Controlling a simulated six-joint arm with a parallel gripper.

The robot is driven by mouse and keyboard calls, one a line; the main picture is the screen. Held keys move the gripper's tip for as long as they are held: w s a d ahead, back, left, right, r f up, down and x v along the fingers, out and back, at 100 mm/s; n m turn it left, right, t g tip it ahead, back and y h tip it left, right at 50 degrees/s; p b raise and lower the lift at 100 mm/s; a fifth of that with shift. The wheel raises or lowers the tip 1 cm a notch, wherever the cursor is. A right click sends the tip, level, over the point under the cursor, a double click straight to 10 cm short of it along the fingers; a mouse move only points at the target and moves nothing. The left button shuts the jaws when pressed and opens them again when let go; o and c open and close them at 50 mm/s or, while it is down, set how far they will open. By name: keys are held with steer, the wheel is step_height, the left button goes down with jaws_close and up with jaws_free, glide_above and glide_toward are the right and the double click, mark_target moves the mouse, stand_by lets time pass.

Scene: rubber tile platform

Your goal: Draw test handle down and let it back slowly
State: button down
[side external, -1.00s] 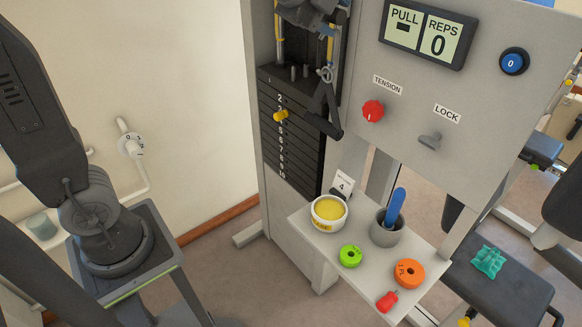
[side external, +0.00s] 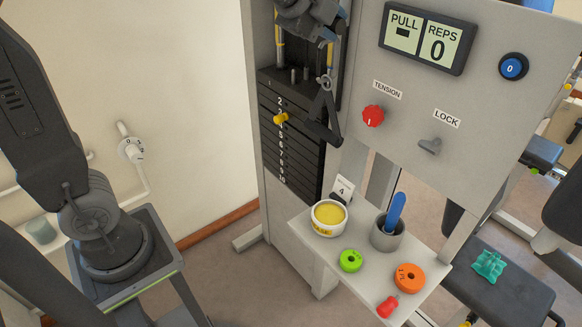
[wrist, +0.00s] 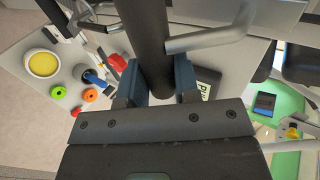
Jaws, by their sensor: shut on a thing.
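My gripper (side external: 322,28) is at the top of the side external view, in front of the weight stack, cut off by the picture edge. In the wrist view its two blue-grey fingers (wrist: 160,78) are shut on a thick dark cylindrical grip, which I take as the test handle (wrist: 146,35). A grey bent bar (wrist: 210,40) shows to the right of the grip. In the side external view the held part is mostly hidden. A black triangular attachment (side external: 323,117) hangs below from a metal clip. The display (side external: 428,37) reads REPS 0, with a dash under PULL.
The weight stack (side external: 292,135) has a yellow pin (side external: 281,118). The panel carries a red tension knob (side external: 373,116) and a lock lever (side external: 430,146). The shelf (side external: 340,262) below holds a yellow-filled tub (side external: 328,217), a grey cup (side external: 387,234), and green, orange and red items.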

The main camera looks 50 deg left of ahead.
steer(key=shift+f, duration=4.9)
steer(key=shift+r, duration=4.9)
steer(key=shift+c, duration=1.4)
jaws_free()
steer(key=shift+r, duration=0.2)
steer(key=shift+r, duration=0.1)
steer(key=v, duration=0.7)
steer(key=s+f+n+g, duration=0.5)
steer(key=s+f+n, duration=1.2)
steer(key=s, duration=0.3)
steer(key=shift+a+n+g, duration=0.25)
steer(key=shift+n+g, duration=0.05)
steer(key=shift+n, duration=0.2)
